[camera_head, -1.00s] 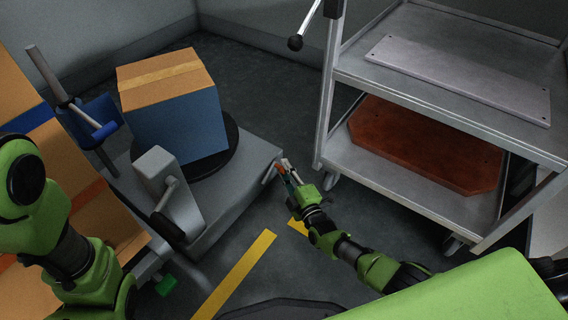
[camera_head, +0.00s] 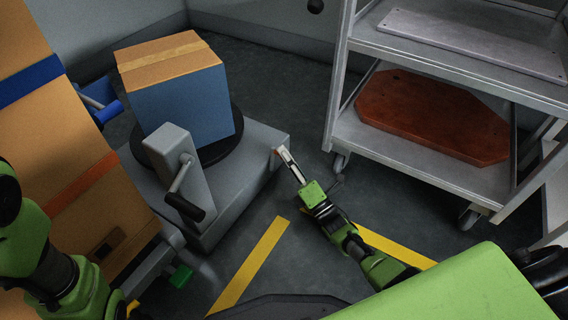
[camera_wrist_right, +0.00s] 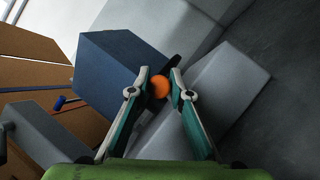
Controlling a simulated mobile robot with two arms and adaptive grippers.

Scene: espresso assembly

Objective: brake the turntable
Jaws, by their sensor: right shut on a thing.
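The turntable is a grey base (camera_head: 262,146) with a black round disc (camera_head: 237,140) under a blue box (camera_head: 187,105) with a tan taped top. A grey post with a dark-handled crank (camera_head: 184,178) stands on the base. My right gripper (camera_head: 285,157) is at the base's right end. In the right wrist view, an orange knob (camera_wrist_right: 159,86) sits between the fingertips of my right gripper (camera_wrist_right: 161,88), which is shut on it. The fingers hide part of the knob's sides. The left arm (camera_head: 40,255) shows at the lower left; its gripper is outside the view.
A grey metal cart (camera_head: 345,125) stands at the right with a pale plate (camera_head: 475,45) above and a reddish-brown board (camera_head: 430,115) below. Tall cardboard boxes (camera_head: 60,140) stand at the left. Yellow floor stripes (camera_head: 250,265) cross open dark floor.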

